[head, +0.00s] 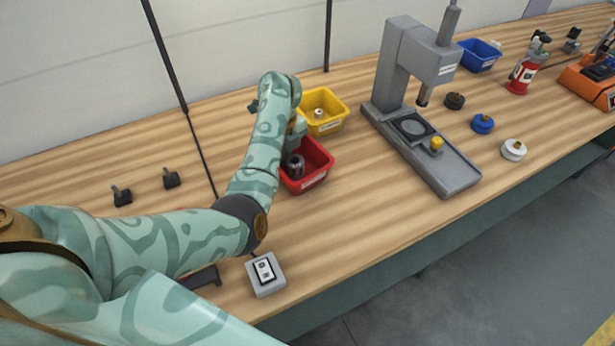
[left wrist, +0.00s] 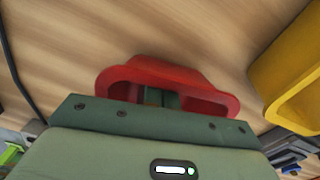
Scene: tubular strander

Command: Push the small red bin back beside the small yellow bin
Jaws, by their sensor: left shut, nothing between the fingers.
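The small red bin (head: 312,177) stands on the wooden bench, nearer the front than the small yellow bin (head: 322,112), with a metal part in it. The yellow bin holds a small pale part. My left gripper (head: 296,140) points down at the red bin's rear left side, partly hidden by my arm. In the left wrist view the red bin (left wrist: 165,72) lies just beyond the gripper body, and the shut, empty fingers (left wrist: 160,97) show against its opening. I cannot tell whether they touch it. The yellow bin (left wrist: 290,75) is at the right. My right gripper is out of view.
A grey press (head: 408,95) stands right of the bins. A switch box (head: 266,274) sits near the front edge below my forearm. Two black clips (head: 171,178) lie to the left. A blue bin (head: 478,57) and several knobs are farther right. Bench is clear in front of the red bin.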

